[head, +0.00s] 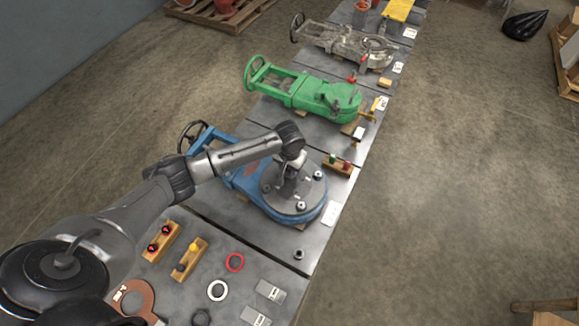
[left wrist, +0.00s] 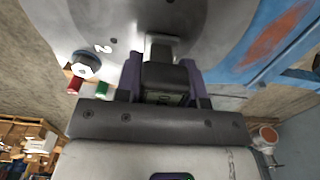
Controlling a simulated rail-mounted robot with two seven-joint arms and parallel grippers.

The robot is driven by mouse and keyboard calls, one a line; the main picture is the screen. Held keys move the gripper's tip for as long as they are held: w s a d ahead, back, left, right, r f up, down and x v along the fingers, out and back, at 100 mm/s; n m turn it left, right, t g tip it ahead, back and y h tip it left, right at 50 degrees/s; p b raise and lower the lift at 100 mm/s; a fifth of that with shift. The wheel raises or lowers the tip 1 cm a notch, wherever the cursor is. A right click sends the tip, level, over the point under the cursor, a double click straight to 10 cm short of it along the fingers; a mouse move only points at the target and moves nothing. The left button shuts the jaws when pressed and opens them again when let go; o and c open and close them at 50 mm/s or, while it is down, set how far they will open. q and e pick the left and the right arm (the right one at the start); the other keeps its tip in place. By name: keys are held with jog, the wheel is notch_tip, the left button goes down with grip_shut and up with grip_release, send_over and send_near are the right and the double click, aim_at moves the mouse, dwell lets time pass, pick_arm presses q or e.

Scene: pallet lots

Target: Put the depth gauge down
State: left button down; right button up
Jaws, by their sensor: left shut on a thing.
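My left gripper (head: 288,182) points down over the round grey cover on the blue valve (head: 235,178). In the left wrist view the gripper (left wrist: 163,72) is shut on the depth gauge (left wrist: 166,78), a dark block with a grey upper part between the fingers. The gauge's far end lies close against the grey cover (left wrist: 100,20); I cannot tell if it touches. In the head view the gauge is mostly hidden by the gripper. My right gripper is not in view.
Bolts stand on the cover (head: 301,206). A wooden block with red and green knobs (head: 337,165) is to the right. A green valve (head: 310,95) stands behind.

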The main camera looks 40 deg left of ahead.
pick_arm(q)
jog(key=c, duration=0.7)
grip_release()
jog(key=shift+f, duration=0.1)
jog(key=shift+c, duration=0.2)
